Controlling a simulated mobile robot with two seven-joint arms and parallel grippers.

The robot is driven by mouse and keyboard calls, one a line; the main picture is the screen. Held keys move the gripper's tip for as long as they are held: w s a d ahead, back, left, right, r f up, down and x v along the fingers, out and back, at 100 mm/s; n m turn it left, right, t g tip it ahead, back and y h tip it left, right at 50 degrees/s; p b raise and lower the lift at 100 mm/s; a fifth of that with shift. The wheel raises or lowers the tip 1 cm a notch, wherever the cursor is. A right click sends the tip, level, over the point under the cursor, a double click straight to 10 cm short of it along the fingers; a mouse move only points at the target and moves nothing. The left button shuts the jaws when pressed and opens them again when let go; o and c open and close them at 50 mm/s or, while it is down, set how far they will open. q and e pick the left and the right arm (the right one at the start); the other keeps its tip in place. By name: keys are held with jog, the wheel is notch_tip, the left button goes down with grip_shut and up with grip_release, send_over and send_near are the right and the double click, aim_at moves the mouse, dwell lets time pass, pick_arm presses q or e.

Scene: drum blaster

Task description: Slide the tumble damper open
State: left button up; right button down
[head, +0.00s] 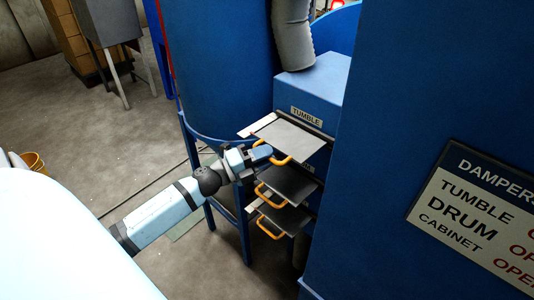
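The tumble damper (290,135) is the top grey sliding plate below the "TUMBLE" label (306,117) on the blue duct box. It sticks out of the box toward the left. Its orange handle (287,160) hangs at the front edge. My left gripper (267,152) comes in from the left and its fingertips are at the left part of this handle, overlapping it in view. Whether the fingers are closed around the handle is too small to tell. My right gripper is not in view.
Two more plates, the middle (288,184) and the bottom (285,217), with orange handles, stick out just below. A blue drum on legs (222,70) stands behind my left arm. A large blue panel with a dampers sign (470,215) fills the right side.

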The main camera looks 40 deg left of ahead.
pick_arm(q)
jog(key=shift+o, duration=1.1)
jog(key=shift+s, duration=0.15)
jog(key=shift+a+r, duration=0.1)
jog(key=b+v, duration=0.3)
jog(key=v, duration=1.1)
